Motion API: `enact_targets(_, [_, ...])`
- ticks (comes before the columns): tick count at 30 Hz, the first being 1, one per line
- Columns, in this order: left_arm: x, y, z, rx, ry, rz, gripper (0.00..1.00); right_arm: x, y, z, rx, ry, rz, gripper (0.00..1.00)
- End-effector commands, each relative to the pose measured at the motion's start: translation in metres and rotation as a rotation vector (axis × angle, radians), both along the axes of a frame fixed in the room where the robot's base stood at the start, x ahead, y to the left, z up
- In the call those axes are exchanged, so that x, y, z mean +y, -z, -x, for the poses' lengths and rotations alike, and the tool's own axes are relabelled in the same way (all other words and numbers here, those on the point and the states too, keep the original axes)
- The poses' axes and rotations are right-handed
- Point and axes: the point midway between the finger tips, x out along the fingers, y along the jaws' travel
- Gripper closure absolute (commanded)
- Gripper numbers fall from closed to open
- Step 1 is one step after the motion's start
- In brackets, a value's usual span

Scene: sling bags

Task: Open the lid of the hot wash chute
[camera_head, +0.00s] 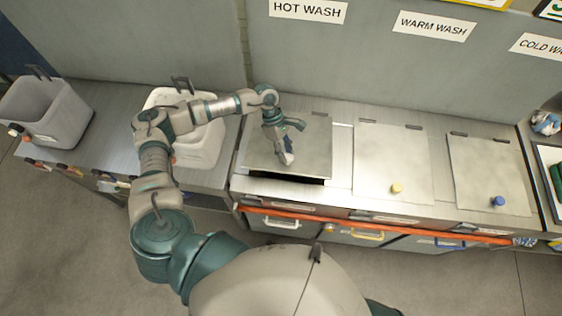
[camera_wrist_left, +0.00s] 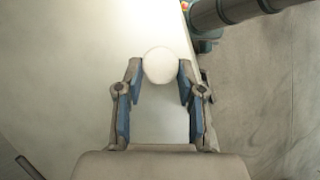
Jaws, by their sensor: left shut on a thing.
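The hot wash chute lid (camera_head: 315,135) is a flat grey metal plate in the counter below the "HOT WASH" sign (camera_head: 308,11). A dark gap (camera_head: 285,178) shows under its front edge, so the lid is slightly raised there. My left gripper (camera_head: 287,158) is over the front middle of this lid. In the left wrist view, a pale round knob (camera_wrist_left: 159,64) on the lid sits between the fingertips of my left gripper (camera_wrist_left: 158,75), which is shut on it. In the head view the gripper hides the knob. My right gripper is not in view.
The warm wash lid (camera_head: 390,160) with a yellow knob and the cold wash lid (camera_head: 488,170) with a blue knob lie flat to the right. An orange rail (camera_head: 380,227) runs along the front. Pale bins (camera_head: 205,145) and (camera_head: 55,112) stand at left.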

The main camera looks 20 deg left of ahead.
Motion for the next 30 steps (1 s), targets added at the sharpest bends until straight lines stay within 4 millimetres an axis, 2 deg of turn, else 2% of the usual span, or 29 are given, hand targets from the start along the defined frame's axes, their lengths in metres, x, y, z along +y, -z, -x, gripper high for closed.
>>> enact_targets(1, [-0.007, -0.013, -0.008, 0.021, 0.001, 0.03, 1.0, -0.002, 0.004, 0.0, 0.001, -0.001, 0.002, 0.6])
enact_targets(6, [-0.002, -0.041, -0.026, 0.137, 0.003, 0.064, 1.0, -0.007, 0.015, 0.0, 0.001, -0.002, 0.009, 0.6])
enact_targets(13, [0.005, -0.068, -0.046, 0.252, 0.001, 0.097, 1.0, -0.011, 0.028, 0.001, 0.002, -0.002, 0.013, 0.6])
enact_targets(20, [0.008, -0.081, -0.056, 0.309, 0.002, 0.111, 1.0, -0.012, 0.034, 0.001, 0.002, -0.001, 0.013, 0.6])
enact_targets(30, [0.009, -0.084, -0.057, 0.321, 0.006, 0.112, 1.0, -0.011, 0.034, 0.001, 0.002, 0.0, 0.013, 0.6])
